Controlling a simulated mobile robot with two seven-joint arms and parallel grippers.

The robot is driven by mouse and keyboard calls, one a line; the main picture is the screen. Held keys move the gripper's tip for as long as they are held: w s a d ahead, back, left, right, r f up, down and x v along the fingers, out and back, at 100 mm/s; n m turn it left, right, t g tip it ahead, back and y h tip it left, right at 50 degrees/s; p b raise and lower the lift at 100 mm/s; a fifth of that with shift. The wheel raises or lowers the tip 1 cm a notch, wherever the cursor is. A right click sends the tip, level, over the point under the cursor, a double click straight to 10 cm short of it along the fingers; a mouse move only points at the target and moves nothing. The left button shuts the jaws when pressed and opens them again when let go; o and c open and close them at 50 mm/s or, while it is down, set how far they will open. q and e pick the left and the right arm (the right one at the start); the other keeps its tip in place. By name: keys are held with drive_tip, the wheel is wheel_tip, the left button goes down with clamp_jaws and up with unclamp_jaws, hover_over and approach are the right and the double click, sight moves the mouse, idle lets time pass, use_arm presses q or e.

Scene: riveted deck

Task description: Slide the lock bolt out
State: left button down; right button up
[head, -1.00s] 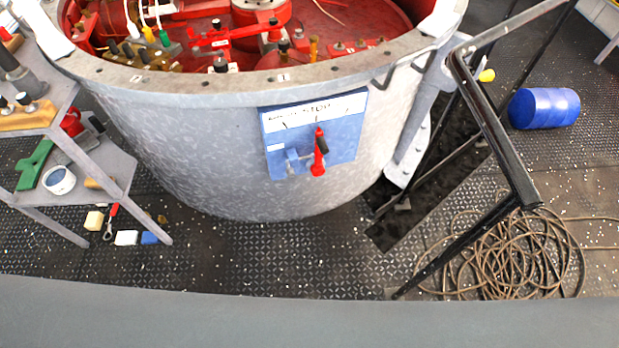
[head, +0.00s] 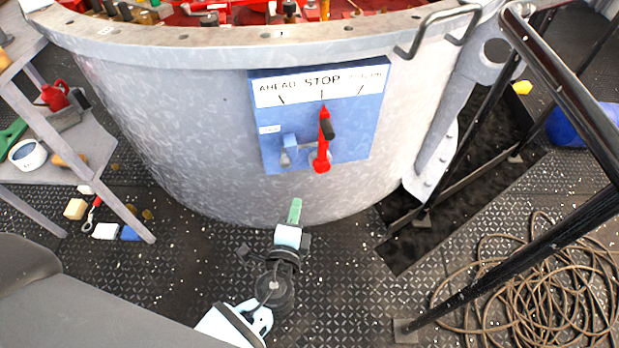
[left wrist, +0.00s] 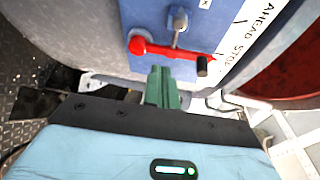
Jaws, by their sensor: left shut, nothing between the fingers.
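The blue panel (head: 350,145) is on the curved grey wall, with AHEAD and STOP readable on its white label. A red lever (head: 322,140) with a black grip stands upright beneath STOP. Left of its base is a small blue bracket with a grey metal pin, which looks like the lock bolt (head: 286,158). The bolt (left wrist: 179,24) and red lever (left wrist: 165,50) also show in the left wrist view. My left gripper (head: 295,205) is shut and empty, below the panel and apart from it. Its green fingers (left wrist: 160,85) point toward the panel. My right gripper is out of view.
A grey shelf (head: 90,160) with tools stands at the left. A grab handle (head: 440,20) is above the panel's right.

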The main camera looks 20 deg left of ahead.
use_arm(q)
drive_tip(key=shift+w+d+r+m+t, duration=0.25)
drive_tip(key=shift+w+d, duration=0.1)
drive_tip(key=shift+w, duration=0.1)
drive_tip(key=shift+w+d+r+m+t, duration=0.15)
drive_tip(key=shift+w+d+m, duration=0.15)
drive_tip(key=shift+w, duration=0.15)
drive_tip(key=shift+w, duration=0.1)
drive_tip(key=w+a, duration=0.4)
drive_tip(key=w, duration=0.4)
drive_tip(key=shift+a, duration=0.4)
